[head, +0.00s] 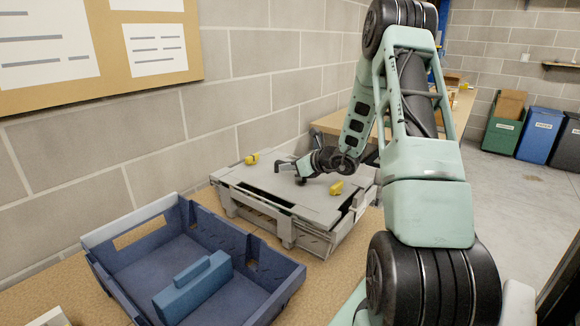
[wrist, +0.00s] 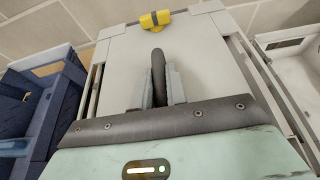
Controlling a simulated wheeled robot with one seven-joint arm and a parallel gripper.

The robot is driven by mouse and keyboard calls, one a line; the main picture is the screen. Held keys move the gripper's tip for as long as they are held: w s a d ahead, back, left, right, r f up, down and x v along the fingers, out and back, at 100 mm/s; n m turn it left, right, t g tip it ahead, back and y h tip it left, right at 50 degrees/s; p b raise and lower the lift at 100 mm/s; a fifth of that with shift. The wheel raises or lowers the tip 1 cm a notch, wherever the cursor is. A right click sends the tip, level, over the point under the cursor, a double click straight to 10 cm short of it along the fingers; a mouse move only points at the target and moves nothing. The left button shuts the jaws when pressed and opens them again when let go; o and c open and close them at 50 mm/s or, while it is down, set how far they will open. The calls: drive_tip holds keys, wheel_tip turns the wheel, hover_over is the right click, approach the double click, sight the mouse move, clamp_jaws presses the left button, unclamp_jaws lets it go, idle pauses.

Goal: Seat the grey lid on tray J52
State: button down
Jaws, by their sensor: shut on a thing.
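The grey lid (head: 310,206) lies over a grey tray (head: 262,218) on the bench against the wall. A dark gap shows along the front left, and I cannot tell whether the lid is flush all round. My gripper (head: 301,177) is at the top of the lid, shut on its dark handle. In the wrist view my gripper (wrist: 159,88) has one finger on each side of the dark handle (wrist: 158,66), with the pale lid (wrist: 205,60) beneath. One yellow latch (head: 251,158) is at the far side and another yellow latch (head: 337,187) at the near right. No J52 label is readable.
A blue tray (head: 112,279) with a blue block (head: 192,289) in it stands close at the left. A pale open container (wrist: 301,72) shows at the right in the wrist view. The block wall (head: 230,110) is close behind. Bins (head: 538,132) stand far right.

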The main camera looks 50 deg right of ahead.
drive_tip(key=shift+f+b, duration=0.3)
drive_tip(key=shift+f, duration=0.05)
drive_tip(key=c, duration=1.7)
unclamp_jaws()
drive_tip(key=shift+p+v, duration=1.1)
drive_tip(key=shift+v, duration=4.45)
drive_tip(key=shift+f, duration=0.1)
